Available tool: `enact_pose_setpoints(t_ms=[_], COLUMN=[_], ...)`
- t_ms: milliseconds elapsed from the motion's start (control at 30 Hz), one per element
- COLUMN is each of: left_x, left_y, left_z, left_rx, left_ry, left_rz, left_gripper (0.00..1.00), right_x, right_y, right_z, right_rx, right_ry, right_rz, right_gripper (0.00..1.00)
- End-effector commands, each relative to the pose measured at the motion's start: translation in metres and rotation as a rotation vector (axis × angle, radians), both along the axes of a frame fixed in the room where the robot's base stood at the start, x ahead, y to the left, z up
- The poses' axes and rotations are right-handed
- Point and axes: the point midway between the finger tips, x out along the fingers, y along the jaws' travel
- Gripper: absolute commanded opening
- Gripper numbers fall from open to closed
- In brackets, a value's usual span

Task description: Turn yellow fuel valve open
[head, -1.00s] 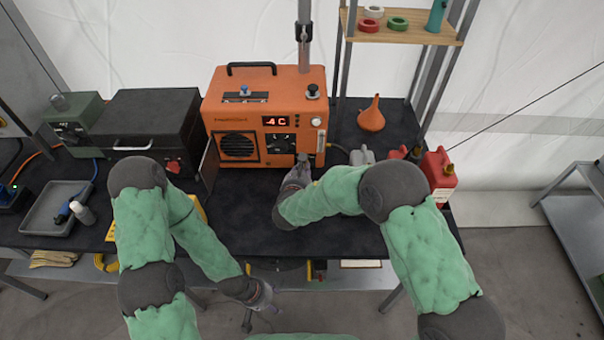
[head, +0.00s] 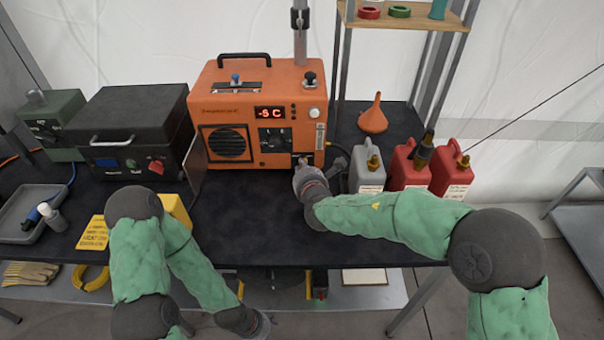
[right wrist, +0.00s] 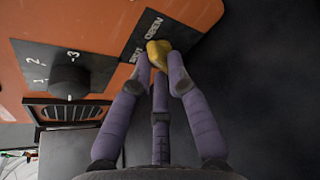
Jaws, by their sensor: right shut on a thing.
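The orange heater (head: 262,120) stands at the back of the black table, its display reading -5 C. The yellow fuel valve (right wrist: 157,52) shows in the right wrist view on a black plate (right wrist: 145,35) marked OPEN at the heater's lower front corner. My right gripper (right wrist: 158,62) is shut on the valve, its fingers around the knob. In the head view my right gripper (head: 303,172) is at the heater's lower right and hides the valve. My left gripper (head: 262,324) hangs low in front of the table; its fingers are too unclear to tell their state.
A grey can (head: 367,172) and red cans (head: 408,166) stand right of my right gripper. An orange funnel (head: 373,118) is behind them. A dark box (head: 132,125) stands left of the heater. A black dial (right wrist: 68,80) is beside the valve. The table's middle front is clear.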

Motion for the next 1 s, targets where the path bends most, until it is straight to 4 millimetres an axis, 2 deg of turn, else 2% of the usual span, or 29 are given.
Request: enact_pose_setpoints(t_ms=[400,967,1000], left_x=[0.0002,0.0002,0.0001], left_y=[0.0000,0.0000,0.0000], left_z=[-0.0010,-0.0012,-0.0012], left_rx=[0.000,0.000,0.000], left_ry=[0.000,0.000,0.000], left_rz=[0.000,0.000,0.000], left_gripper=[0.60,0.60,0.60], right_x=[-0.0004,-0.0003,-0.0003], right_y=[-0.0024,-0.0023,-0.0023], right_z=[-0.0017,-0.0017,-0.0017], right_rx=[0.179,0.204,0.204], right_ry=[0.004,0.003,0.003], right_rz=[0.000,-0.001,-0.001], right_gripper=[0.00,0.00,0.28])
